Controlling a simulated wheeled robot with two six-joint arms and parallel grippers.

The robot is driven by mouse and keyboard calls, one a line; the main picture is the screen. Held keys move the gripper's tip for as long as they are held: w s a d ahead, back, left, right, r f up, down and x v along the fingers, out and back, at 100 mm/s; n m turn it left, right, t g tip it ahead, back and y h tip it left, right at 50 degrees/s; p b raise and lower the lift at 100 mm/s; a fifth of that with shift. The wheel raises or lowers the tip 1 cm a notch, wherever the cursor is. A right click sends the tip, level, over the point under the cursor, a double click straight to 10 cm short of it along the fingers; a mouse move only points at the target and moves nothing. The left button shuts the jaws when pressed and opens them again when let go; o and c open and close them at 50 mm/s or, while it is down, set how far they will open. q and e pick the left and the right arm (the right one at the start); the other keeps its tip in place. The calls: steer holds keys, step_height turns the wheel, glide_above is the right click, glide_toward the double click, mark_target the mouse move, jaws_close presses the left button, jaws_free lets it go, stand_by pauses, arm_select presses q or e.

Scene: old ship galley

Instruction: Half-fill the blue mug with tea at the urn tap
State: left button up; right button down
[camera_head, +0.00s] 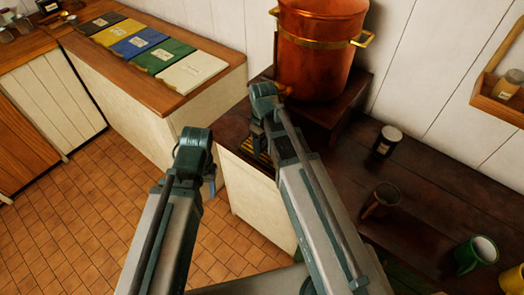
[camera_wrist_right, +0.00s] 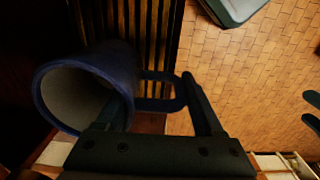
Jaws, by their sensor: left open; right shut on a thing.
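The copper urn (camera_head: 320,50) with brass handles stands on a wooden stand at the top middle of the head view. Its tap is mostly hidden behind my right arm. My right gripper (camera_head: 258,125) is in front of the stand. In the right wrist view it (camera_wrist_right: 162,112) is shut on the handle of the blue mug (camera_wrist_right: 85,85). The mug's pale inside shows, and I see no tea in it. The mug is over a slatted grate (camera_wrist_right: 148,35); I cannot tell whether it touches. The head view hides the mug. My left gripper (camera_head: 208,180) is open and empty above the floor.
A yellow mug (camera_head: 513,280) is at the corner. Coloured labelled packets (camera_head: 160,55) lie on the left counter.

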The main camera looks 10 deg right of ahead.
step_height(320, 180, down, 4)
steer(key=b, duration=0.3)
steer(key=shift+r, duration=0.3)
steer(key=shift+c, duration=1.4)
jaws_free()
step_height(320, 180, up, 12)
steer(key=p, duration=1.2)
steer(key=shift+a, duration=0.1)
